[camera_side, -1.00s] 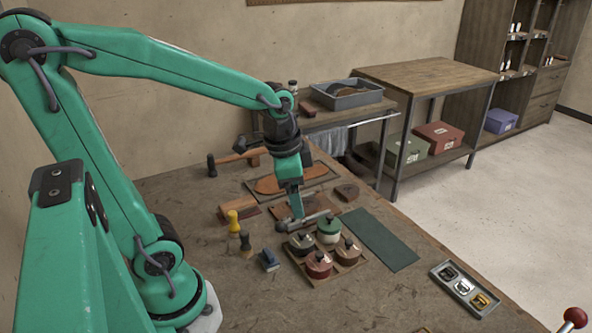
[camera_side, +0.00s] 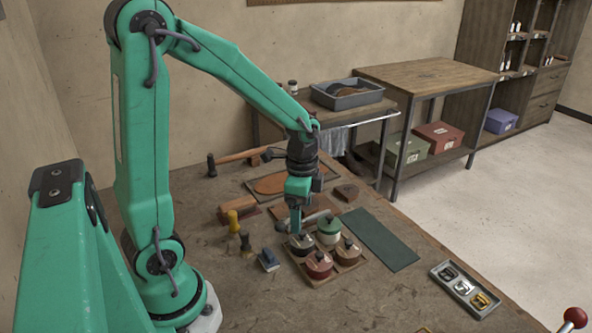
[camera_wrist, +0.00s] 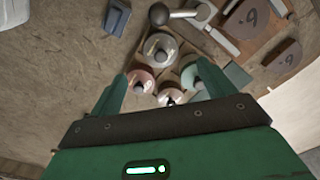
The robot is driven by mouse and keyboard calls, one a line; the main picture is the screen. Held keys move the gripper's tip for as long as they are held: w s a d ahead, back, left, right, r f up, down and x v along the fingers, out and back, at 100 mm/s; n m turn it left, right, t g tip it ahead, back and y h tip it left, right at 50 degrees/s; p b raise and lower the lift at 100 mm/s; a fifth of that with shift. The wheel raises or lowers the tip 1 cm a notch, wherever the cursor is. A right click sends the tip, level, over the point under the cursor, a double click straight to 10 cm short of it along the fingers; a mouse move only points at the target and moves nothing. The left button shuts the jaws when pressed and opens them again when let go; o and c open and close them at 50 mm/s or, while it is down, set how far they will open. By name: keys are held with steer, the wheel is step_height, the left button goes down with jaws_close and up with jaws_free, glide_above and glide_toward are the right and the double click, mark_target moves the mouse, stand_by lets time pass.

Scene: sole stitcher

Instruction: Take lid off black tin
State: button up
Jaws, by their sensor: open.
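The black tin (camera_side: 301,244) sits in the back left place of a small wooden tray (camera_side: 312,281), its lid on with a knob on top. In the wrist view the dark tin (camera_wrist: 160,47) shows as a round greyish lid, just beyond the gap between my fingers. My gripper (camera_side: 296,229) points down above the black tin and partly covers it in the side view. In the wrist view my gripper (camera_wrist: 162,70) has its two green fingers spread with nothing held between them. I cannot tell how far the fingertips are above the lid.
Green (camera_side: 328,230), red (camera_side: 318,264) and brown (camera_side: 347,251) tins share the tray, close by. A hammer-like tool (camera_wrist: 178,15) lies just behind it. A green mat (camera_side: 380,240) lies right.

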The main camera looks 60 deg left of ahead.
mark_target(302, 232)
steer(key=shift+f, duration=0.9)
steer(key=shift+f, duration=0.15)
steer(key=shift+w+f, duration=0.15)
steer(key=shift+f, duration=2.3)
steer(key=shift+c, duration=0.2)
steer(key=c, duration=1)
